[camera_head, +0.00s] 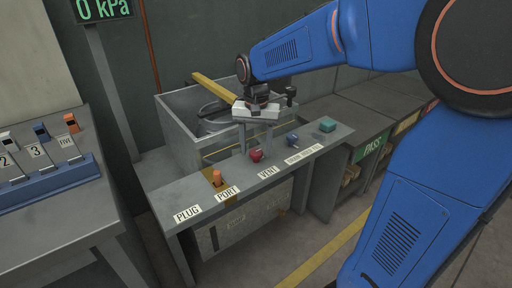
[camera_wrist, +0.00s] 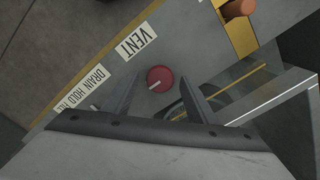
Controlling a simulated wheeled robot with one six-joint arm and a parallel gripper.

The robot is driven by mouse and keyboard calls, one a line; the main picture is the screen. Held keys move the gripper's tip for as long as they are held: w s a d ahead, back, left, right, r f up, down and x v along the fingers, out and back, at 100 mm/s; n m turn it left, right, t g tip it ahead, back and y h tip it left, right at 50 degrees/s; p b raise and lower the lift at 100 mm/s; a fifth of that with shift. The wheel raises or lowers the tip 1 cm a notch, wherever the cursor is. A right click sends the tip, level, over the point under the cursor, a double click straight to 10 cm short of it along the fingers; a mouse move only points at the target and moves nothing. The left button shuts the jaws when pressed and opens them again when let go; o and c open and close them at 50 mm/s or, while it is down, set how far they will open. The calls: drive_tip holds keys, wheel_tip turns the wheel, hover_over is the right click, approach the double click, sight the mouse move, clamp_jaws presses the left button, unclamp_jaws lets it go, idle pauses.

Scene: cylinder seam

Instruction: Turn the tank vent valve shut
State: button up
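The vent valve is a small red round knob (camera_head: 256,155) on the grey bench ledge, behind the VENT label (camera_head: 268,172). It also shows in the wrist view as a red knob (camera_wrist: 159,79) with a pale pointer line on its top. My gripper (camera_head: 256,138) points down over the ledge, close to the knob. In the wrist view its two fingers (camera_wrist: 160,95) are spread apart, with the knob seen between and just beyond their tips. The gripper is open and holds nothing. I cannot tell the exact height of the fingertips above the knob.
An orange plug (camera_head: 216,178) stands at PORT, left of the knob. A blue knob (camera_head: 292,138) and a teal block (camera_head: 327,125) sit to the right. An open grey tank (camera_head: 180,118) with a yellow bar (camera_head: 212,86) stands behind. A display (camera_head: 102,10) reads 0 kPa.

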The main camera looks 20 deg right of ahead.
sight(256, 151)
wheel_tip(256, 151, up, 17)
drive_tip(key=shift+r, duration=0.2)
idle(0.6)
idle(0.3)
drive_tip(key=s+d+f+n+t, duration=0.2)
drive_tip(key=s+f, duration=0.6)
drive_tip(key=s, duration=0.4)
drive_tip(key=s+d+f+n+t, duration=0.2)
drive_tip(key=s+d+f, duration=0.3)
drive_tip(key=s+f, duration=0.4)
drive_tip(key=s+n, duration=0.1)
drive_tip(key=s, duration=0.2)
drive_tip(key=shift+d+f+n+t, duration=0.2)
drive_tip(key=shift+n+t, duration=0.1)
drive_tip(key=shift+t, duration=0.1)
